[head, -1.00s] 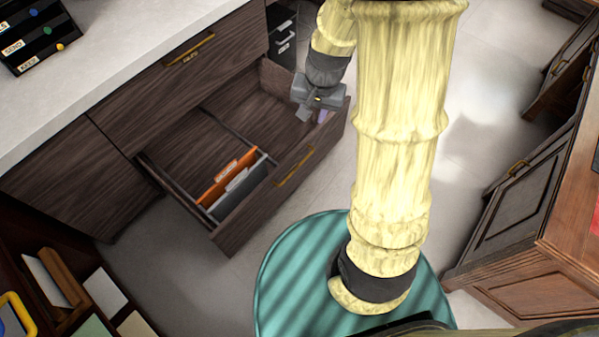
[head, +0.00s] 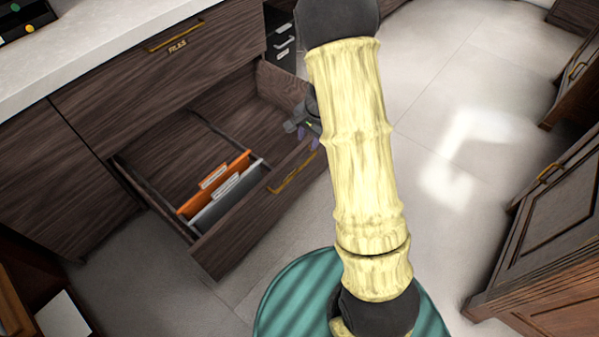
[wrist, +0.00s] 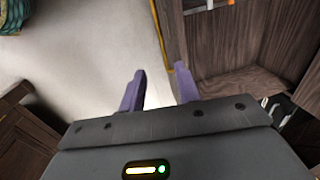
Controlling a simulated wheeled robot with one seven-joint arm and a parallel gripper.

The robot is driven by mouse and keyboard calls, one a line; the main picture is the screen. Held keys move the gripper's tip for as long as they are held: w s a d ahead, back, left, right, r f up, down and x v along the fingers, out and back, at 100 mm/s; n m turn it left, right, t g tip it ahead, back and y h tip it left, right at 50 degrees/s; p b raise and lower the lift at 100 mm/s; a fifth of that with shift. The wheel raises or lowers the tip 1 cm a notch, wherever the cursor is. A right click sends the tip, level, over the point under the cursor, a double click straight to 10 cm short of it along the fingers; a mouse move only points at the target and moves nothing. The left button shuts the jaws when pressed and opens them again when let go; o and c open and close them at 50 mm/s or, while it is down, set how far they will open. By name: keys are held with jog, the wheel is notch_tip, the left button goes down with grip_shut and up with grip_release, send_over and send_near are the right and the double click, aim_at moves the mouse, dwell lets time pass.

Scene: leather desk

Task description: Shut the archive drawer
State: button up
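The open dark wood drawer (head: 240,228) stands pulled well out of the lower cabinet. Its brass handle (head: 292,172) is on the outer face of the front panel. An orange folder (head: 213,184) and a grey folder (head: 228,196) stand in its left part; the right part looks empty. My gripper (head: 310,137) is by the right end of the drawer front, partly hidden by my arm. In the wrist view its two purple fingers (wrist: 160,70) are spread with nothing held between them. The right finger is close to the drawer's front panel (wrist: 174,28); contact is unclear.
A closed drawer (head: 165,70) with a brass handle and a label sits above, under the pale countertop (head: 85,45). A dark file unit (head: 283,42) stands beyond the cabinet. Wooden cabinets (head: 550,225) line the right side. The pale floor (head: 450,130) between is clear.

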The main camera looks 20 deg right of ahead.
aim_at(298, 170)
jog(key=w+f+b, duration=0.1)
jog(key=f+b, duration=0.1)
jog(key=f, duration=0.3)
jog(key=a+f+b, duration=0.1)
jog(key=f+b, duration=0.2)
jog(key=f, duration=0.3)
jog(key=w+a+f+b, duration=0.1)
jog(key=f+b, duration=0.1)
jog(key=f, duration=0.4)
jog(key=shift+w+b, duration=0.35)
jog(key=shift+r, duration=0.1)
grip_shut()
